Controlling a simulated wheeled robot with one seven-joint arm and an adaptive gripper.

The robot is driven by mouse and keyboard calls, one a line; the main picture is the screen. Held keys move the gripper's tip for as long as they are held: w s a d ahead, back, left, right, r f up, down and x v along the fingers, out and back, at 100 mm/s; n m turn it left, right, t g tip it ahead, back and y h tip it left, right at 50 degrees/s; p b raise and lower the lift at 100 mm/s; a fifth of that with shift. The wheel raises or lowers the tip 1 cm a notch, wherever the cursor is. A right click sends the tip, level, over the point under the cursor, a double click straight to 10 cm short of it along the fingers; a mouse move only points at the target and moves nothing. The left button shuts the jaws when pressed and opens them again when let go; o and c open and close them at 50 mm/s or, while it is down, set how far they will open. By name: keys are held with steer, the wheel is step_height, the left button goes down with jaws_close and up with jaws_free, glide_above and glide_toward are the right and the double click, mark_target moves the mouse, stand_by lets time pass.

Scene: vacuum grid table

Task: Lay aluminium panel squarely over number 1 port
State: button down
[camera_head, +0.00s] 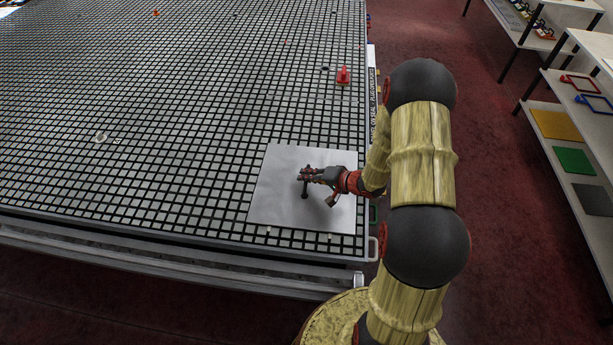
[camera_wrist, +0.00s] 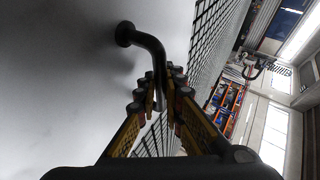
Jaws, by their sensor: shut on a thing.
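The aluminium panel (camera_head: 272,208) is a pale square sheet over the near right corner of the black-and-white grid table (camera_head: 200,160). It lies roughly flat and looks slightly turned against the grid lines. I cannot tell whether it touches the table or hangs just above it. A dark bent handle (camera_wrist: 148,42) rises from the panel, which fills the left of the wrist view (camera_wrist: 60,80). My gripper (camera_head: 308,175) is shut on this handle, and its fingers also show in the wrist view (camera_wrist: 165,95). I see no number 1 port; anything under the panel is hidden.
A red piece (camera_head: 343,76) stands near the table's right edge, and a small white ring (camera_head: 101,137) lies far left. Most of the grid is clear. Shelves (camera_head: 560,125) with coloured panels stand to the right across the red floor.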

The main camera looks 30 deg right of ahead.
steer(key=c, duration=1.8)
jaws_free()
